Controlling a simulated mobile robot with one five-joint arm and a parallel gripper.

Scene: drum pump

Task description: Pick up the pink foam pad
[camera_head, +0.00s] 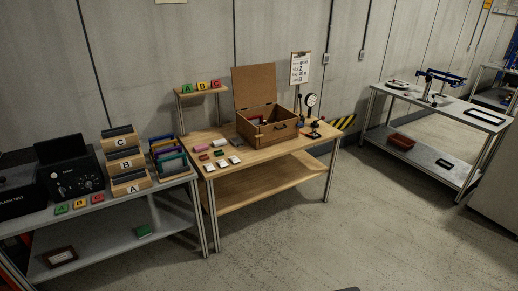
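Two small pinkish blocks lie near the back left of the wooden table (262,159). One pink block (219,142) is to the right and slightly farther back, and a redder pink block (201,148) is to the left. They are too small for me to tell which is the pink foam pad. Small green blocks (204,157) and several white pieces (209,167) lie just in front of them. My gripper is not in view.
An open wooden box (267,137) stands right of the blocks, and a dial gauge stand (311,103) is beyond it. A grey bench (91,221) adjoins on the left. Another bench (447,105) stands far right. The floor (385,217) in front and right is clear.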

